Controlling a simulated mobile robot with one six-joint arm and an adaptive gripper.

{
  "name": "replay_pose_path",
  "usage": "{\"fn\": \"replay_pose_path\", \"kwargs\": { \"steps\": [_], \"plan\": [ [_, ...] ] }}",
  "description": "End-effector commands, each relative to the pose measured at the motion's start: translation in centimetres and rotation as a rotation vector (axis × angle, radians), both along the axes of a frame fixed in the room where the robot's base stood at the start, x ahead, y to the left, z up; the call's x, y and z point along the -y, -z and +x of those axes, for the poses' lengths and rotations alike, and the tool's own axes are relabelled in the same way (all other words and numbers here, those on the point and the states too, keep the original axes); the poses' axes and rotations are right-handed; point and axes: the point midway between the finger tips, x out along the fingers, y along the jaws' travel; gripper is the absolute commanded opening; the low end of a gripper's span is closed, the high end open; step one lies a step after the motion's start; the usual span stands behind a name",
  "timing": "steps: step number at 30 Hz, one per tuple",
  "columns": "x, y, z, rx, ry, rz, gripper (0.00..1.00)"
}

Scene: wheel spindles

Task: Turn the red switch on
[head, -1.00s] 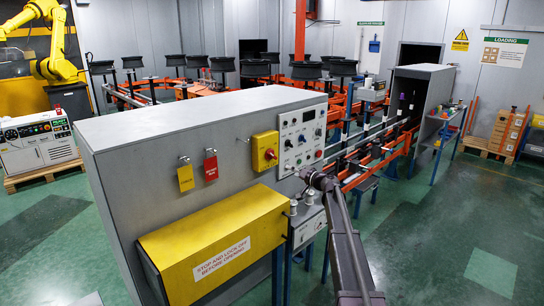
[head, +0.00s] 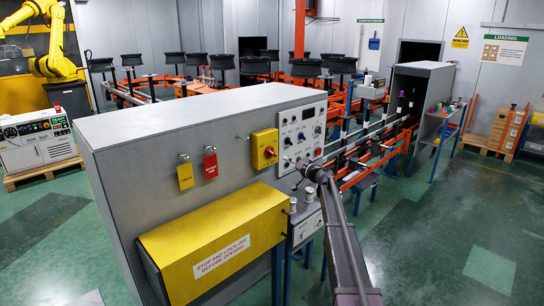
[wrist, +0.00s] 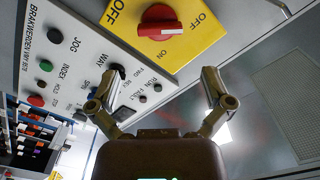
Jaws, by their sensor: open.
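The red switch (wrist: 158,24) is a rotary handle on a yellow plate (wrist: 190,47) marked OFF and ON, at the top of the wrist view. In the head view, the red switch (head: 269,153) sits on a yellow box (head: 263,138) on the grey cabinet's front. My gripper (wrist: 155,76) is open and empty, its two fingers spread below the switch in the picture and apart from it. In the head view, my gripper (head: 304,173) is in front of the control panel, right of the switch. I cannot tell which mark the handle points to.
The control panel (head: 301,131) with knobs and buttons is beside the yellow box. A yellow tag and a red tag (head: 210,165) hang left of it. A yellow guard box (head: 215,240) juts out below. Orange conveyor rails run behind on the right.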

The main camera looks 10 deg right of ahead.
Motion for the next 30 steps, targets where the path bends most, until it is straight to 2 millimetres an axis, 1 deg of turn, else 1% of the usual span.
{"fn": "replay_pose_path", "kwargs": {
  "steps": [1,6,12,18,24,30],
  "plan": [
    [-0.4,0.0,0.9,0.000,-0.001,0.000,1.00],
    [-2.0,0.0,3.0,0.000,-0.001,0.000,1.00],
    [-3.8,0.0,5.5,-0.001,-0.001,0.000,1.00],
    [-5.3,0.0,7.5,0.000,0.000,0.000,1.00],
    [-6.2,0.0,8.6,0.000,0.000,0.000,1.00],
    [-6.4,0.0,8.8,0.000,0.000,0.000,1.00]
  ]
}}
